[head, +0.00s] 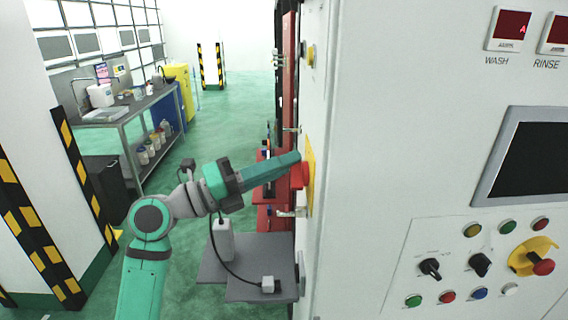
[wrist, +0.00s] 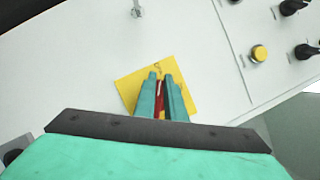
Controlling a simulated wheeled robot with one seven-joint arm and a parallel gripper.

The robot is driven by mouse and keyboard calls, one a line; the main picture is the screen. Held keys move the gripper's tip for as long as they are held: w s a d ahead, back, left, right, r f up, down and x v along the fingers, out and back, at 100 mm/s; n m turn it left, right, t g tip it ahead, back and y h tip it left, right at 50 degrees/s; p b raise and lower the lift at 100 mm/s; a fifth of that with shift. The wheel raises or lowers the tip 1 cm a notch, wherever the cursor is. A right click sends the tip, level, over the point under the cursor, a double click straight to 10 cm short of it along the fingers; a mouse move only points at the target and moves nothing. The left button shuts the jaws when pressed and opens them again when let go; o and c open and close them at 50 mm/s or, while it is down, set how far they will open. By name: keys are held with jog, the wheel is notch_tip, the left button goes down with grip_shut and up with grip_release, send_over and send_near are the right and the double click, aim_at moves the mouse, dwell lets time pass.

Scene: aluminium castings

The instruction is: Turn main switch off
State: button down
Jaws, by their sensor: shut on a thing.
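The main switch is a red handle (head: 299,175) on a yellow plate (head: 311,172) on the side face of the white cabinet. My gripper (head: 298,161) reaches it from the left in the head view. In the wrist view the two fingers of my gripper (wrist: 161,80) are close together over the yellow plate (wrist: 130,88), with a strip of the red handle (wrist: 160,92) between them. The gripper is shut on the handle. The fingers hide most of the handle in the wrist view, so I cannot tell its exact angle.
The white cabinet (head: 400,60) fills the right, with a control panel of buttons, knobs and a red emergency stop (head: 543,267). A grey shelf (head: 250,285) with a small white device lies below my arm. A workbench (head: 110,115) stands at the back left. The green floor between is clear.

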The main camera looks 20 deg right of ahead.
jog(key=shift+s+d+f, duration=0.15)
jog(key=shift+d+f, duration=0.05)
jog(key=shift+f, duration=0.05)
dwell(0.3)
jog(key=c, duration=1.8)
grip_release()
jog(key=shift+r, duration=0.1)
jog(key=shift+a, duration=0.1)
jog(key=v, duration=1)
jog(key=shift+a, duration=0.4)
